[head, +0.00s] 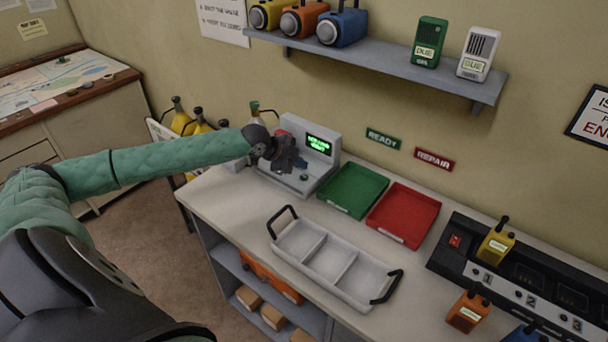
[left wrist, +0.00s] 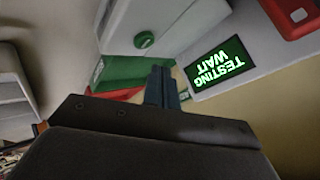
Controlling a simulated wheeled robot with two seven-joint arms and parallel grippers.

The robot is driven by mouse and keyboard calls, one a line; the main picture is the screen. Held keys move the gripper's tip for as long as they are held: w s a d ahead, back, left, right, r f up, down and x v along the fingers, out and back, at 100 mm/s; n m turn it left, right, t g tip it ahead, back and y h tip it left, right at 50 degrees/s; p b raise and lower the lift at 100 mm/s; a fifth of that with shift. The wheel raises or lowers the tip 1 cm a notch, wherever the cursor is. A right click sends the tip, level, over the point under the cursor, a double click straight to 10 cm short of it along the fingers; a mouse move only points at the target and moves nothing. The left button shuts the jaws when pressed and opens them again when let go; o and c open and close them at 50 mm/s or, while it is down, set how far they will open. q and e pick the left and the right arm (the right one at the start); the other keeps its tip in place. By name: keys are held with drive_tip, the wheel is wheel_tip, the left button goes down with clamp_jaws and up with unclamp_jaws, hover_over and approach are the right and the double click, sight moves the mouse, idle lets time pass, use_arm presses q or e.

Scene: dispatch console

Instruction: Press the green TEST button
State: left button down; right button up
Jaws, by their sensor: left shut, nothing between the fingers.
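The grey tester (head: 310,158) stands at the back left of the counter. Its green button (head: 304,177) is on the sloped base, and it also shows in the left wrist view (left wrist: 144,40). The tester's screen (left wrist: 218,66) is lit green and reads "TESTING WAIT", upside down in the left wrist view. My left gripper (head: 298,164) is shut and empty, over the tester's base and in front of its upright part. In the left wrist view its dark fingers (left wrist: 162,88) sit below the button in the picture, apart from it. My right gripper is not in view.
A green tray (head: 353,190) and a red tray (head: 404,214) lie right of the tester. A white three-part carrier (head: 330,262) with black handles stands in front. A black charger (head: 520,280) with radios is at right. A shelf (head: 380,65) hangs above.

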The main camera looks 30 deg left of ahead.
sight(301, 177)
use_arm(q)
drive_tip(key=shift+r+p, duration=1)
drive_tip(key=shift+r, duration=0.7)
